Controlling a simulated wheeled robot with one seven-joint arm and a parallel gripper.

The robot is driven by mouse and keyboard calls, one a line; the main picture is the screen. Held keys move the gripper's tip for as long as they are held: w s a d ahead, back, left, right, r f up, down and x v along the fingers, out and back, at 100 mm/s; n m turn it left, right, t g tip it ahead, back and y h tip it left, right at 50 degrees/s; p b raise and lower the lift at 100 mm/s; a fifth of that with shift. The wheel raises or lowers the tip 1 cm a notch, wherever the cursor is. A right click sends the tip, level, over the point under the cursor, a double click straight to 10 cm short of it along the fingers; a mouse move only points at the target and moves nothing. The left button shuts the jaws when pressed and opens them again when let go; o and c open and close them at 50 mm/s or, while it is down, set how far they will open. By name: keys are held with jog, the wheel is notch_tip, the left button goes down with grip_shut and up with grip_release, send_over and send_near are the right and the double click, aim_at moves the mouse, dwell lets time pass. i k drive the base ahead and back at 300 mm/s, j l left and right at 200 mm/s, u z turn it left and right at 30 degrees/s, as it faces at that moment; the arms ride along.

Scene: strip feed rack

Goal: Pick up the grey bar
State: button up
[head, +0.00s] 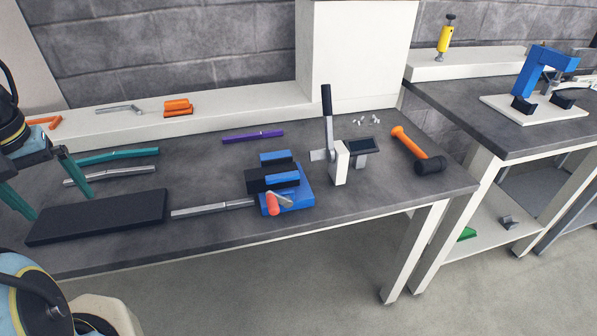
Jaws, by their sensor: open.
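A grey bar (212,208) lies on the dark bench top between the black block and the blue vise. A second grey bar (115,174) lies behind the black block, in front of a teal bar (118,156). The picture does not settle which of the two is meant. My gripper (59,206) is at the left edge with its teal fingers wide apart and nothing visible between them.
The black block (98,217) and blue vise (288,190) flank the nearer bar. The back ledge (225,100) holds tools.

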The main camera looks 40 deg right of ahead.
aim_at(189, 211)
jog(key=k+l+u, duration=0.15)
jog(key=l+u, duration=0.25)
jog(key=k+l+u, duration=0.2)
jog(key=l+u, duration=0.2)
jog(key=k+l+u, duration=0.4)
jog(key=i+j, duration=0.1)
